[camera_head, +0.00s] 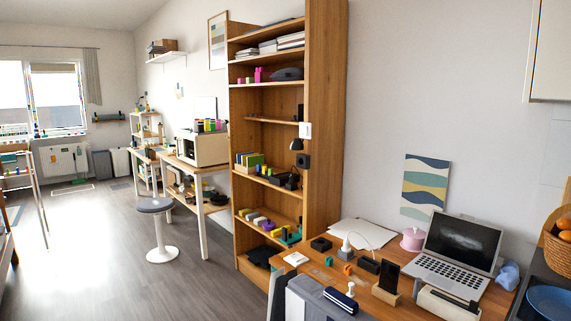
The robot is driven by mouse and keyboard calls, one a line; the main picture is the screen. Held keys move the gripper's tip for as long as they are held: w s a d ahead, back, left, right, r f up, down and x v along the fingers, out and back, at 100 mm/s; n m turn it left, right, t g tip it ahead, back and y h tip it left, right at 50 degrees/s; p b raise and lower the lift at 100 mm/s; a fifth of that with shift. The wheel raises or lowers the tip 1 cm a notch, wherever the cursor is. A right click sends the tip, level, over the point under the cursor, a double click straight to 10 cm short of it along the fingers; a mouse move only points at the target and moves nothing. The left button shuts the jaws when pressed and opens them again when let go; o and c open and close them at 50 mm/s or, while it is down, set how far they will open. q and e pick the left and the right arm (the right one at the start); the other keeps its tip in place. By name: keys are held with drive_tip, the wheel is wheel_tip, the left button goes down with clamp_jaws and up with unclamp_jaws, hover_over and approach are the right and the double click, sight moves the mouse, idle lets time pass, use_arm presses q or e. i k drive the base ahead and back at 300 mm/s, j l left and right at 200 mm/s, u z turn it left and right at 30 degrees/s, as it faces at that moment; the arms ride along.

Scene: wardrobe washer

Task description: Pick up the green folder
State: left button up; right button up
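A row of upright folders or books (250,161) stands on a middle shelf of the tall wooden bookcase. Some of their spines look green and yellow; they are too small to tell which is the green folder. Another row of colourful upright items (210,126), some of them green, stands on top of the white box-shaped appliance left of the bookcase. Neither of my grippers shows in the head view, and nothing is seen being held.
The bookcase (327,130) stands against the wall. A wooden desk (320,268) at the front right carries a laptop (458,254), a phone on a stand (387,280) and small items. A stool (158,228) stands left of the bookcase. The grey floor (85,260) at left is mostly clear.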

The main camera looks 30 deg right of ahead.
sight(252, 162)
drive_tip(key=i+z, duration=0.4)
drive_tip(key=i+j+z, duration=0.2)
drive_tip(key=i+z, duration=0.2)
drive_tip(key=i+j+z, duration=0.1)
drive_tip(key=i+j, duration=0.2)
drive_tip(key=i, duration=0.3)
drive_tip(key=i+j, duration=0.4)
drive_tip(key=i, duration=0.15)
drive_tip(key=i+j+z, duration=0.15)
drive_tip(key=i+j, duration=0.2)
drive_tip(key=i, duration=0.25)
drive_tip(key=i+j, duration=0.45)
drive_tip(key=i+l+z, duration=0.05)
drive_tip(key=i, duration=0.05)
